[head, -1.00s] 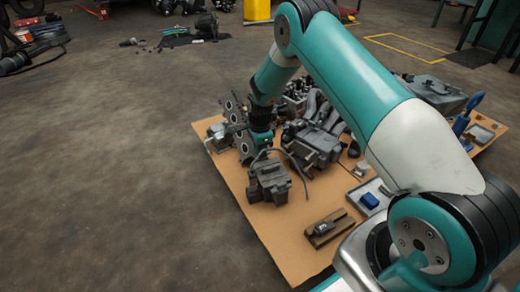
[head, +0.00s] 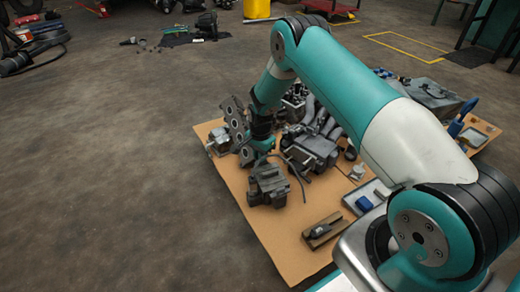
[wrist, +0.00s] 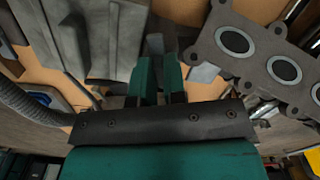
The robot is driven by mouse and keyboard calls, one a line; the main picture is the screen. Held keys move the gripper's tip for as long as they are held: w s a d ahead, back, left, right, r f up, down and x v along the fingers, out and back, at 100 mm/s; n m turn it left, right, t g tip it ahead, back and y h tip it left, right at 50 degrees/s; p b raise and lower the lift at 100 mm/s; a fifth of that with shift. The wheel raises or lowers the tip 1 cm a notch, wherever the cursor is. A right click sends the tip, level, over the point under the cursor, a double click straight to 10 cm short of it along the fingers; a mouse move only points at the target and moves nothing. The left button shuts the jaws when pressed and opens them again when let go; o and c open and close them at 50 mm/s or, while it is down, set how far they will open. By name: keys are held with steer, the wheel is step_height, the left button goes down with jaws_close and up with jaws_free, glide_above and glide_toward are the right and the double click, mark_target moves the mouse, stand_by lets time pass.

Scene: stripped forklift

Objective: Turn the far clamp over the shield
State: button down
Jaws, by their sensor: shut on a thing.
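My gripper (wrist: 157,66) shows in the wrist view with its two teal fingers close together on a small grey piece (wrist: 155,43), which looks like the far clamp. The fingers hide much of it, so its turn angle cannot be told. In the head view my gripper (head: 263,145) is low among the grey parts on the board, and the clamp cannot be made out. I cannot tell for sure which surface is the shield. A grey plate with round holes (head: 236,122) stands just left of my gripper; it is at the right in the wrist view (wrist: 252,60).
A tan board (head: 265,235) carries the parts. A dark grey box unit (head: 268,186) stands in front of my gripper and an engine-like block (head: 312,150) to its right. A blue item (head: 364,203) lies in a tray. The floor at left is mostly clear.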

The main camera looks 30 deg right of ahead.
steer(key=n+p, duration=0.1)
steer(key=n, duration=0.2)
steer(key=n+p, duration=0.2)
steer(key=n, duration=0.1)
steer(key=shift+s+d+r, duration=0.1)
steer(key=shift+s+r, duration=0.05)
steer(key=n+p, duration=0.2)
steer(key=n, duration=0.4)
steer(key=shift+d+n, duration=0.1)
steer(key=shift+n, duration=0.2)
steer(key=c, duration=1.2)
jaws_free()
step_height(320, 180, up, 17)
steer(key=p, duration=0.6)
steer(key=shift+p, duration=0.3)
